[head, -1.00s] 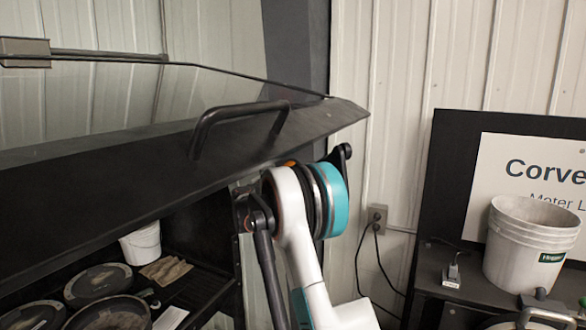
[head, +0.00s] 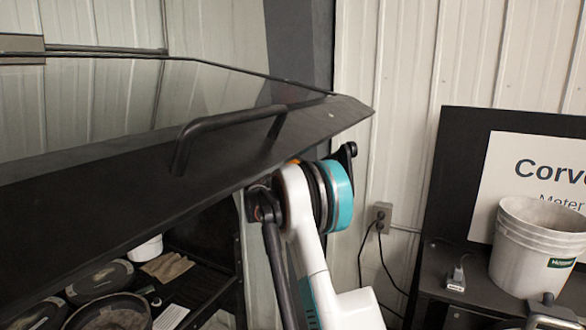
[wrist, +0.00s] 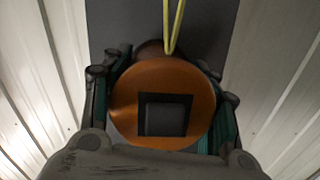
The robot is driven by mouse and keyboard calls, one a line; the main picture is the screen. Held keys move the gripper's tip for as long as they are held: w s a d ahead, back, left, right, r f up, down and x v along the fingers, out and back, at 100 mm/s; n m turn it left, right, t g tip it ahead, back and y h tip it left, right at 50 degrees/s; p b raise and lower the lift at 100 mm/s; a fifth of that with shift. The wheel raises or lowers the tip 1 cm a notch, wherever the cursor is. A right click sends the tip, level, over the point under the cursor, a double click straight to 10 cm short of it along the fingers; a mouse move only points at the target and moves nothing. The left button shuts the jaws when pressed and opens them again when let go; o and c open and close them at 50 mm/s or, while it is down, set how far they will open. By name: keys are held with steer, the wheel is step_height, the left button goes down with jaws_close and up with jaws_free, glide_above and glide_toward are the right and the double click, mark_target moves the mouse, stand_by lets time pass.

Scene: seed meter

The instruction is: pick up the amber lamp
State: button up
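The amber lamp (wrist: 182,84) shows in the wrist view as a round orange disc with a dark square at its middle. It lies between the two fingers of my gripper (wrist: 163,88). The fingers stand wide apart, one at each side of the disc. I cannot tell whether they touch it. In the head view my arm hides the gripper and most of what lies behind it.
A dark hood with a black handle (head: 228,130) spans the left above a shelf with round pans (head: 110,312). A white bucket (head: 537,245) stands on a black shelf at right. A yellow cord (wrist: 175,25) hangs above the lamp in the wrist view.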

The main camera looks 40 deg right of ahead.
steer(key=shift+r, duration=0.1)
steer(key=shift+c, duration=0.4)
steer(key=shift+w+a+r, duration=0.25)
steer(key=shift+w+r, duration=0.05)
steer(key=w+a+r, duration=0.7)
steer(key=w+a, duration=0.2)
steer(key=shift+w+f+b+v, duration=0.15)
steer(key=shift+b+v, duration=0.25)
steer(key=shift+v, duration=0.9)
steer(key=shift+w+f+b+v, duration=0.1)
steer(key=shift+b+v, duration=0.25)
steer(key=shift+v, duration=0.95)
